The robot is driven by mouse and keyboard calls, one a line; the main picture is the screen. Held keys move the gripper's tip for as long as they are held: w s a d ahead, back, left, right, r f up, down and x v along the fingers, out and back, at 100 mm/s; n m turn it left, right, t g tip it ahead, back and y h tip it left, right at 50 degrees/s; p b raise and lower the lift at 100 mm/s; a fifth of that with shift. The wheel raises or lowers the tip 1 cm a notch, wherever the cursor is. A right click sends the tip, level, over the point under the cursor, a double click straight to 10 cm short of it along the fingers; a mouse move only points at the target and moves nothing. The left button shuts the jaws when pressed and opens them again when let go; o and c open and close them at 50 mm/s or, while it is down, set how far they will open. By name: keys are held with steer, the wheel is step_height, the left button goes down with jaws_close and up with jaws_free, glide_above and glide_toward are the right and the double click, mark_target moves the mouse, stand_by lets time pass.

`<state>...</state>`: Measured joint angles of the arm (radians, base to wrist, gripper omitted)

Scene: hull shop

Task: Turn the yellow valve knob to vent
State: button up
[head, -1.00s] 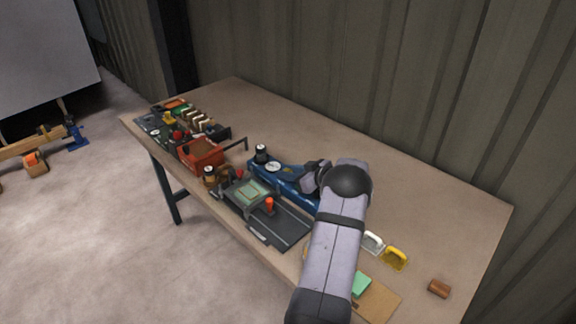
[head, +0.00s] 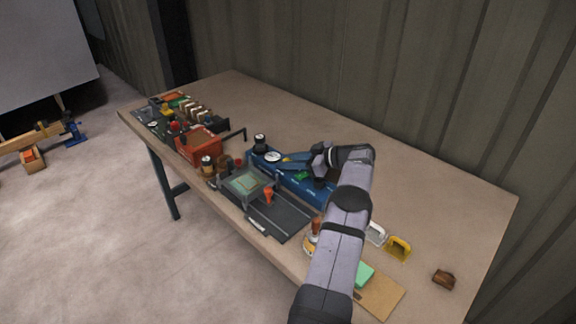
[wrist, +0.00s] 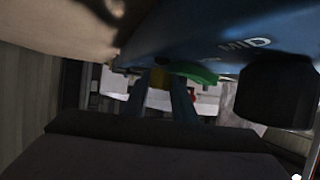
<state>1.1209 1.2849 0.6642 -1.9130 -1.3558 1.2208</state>
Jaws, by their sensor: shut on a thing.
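The blue valve unit (head: 300,190) lies along the middle of the table, with a round white gauge (head: 272,157) near its far left end. In the wrist view its blue body (wrist: 200,30) fills the top and carries the white letters MID. My gripper (head: 286,159) is low over the unit, its two fingers pointing left in the head view. In the wrist view my gripper (wrist: 160,92) is shut with the yellow knob (wrist: 158,98) between its fingers. A green part (wrist: 195,72) shows beside them. The knob's pointer and setting are hidden.
A dark tray with an orange-topped part (head: 268,195) lies in front of the unit. A red box (head: 198,145) and several small parts stand to the left. White and yellow handled pieces (head: 398,248) and a brown block (head: 443,279) lie right. The table's back is clear.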

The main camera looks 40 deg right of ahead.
mark_target(303, 171)
steer(key=shift+r, duration=0.1)
stand_by(0.6)
steer(key=o, duration=1)
steer(key=shift+o, duration=0.2)
steer(key=b+v, duration=0.1)
steer(key=v, duration=0.4)
steer(key=shift+s+d+b, duration=0.2)
steer(key=shift+s+b, duration=0.05)
steer(key=shift+b, duration=0.15)
steer(key=shift+v, duration=0.9)
steer(key=shift+w, duration=0.1)
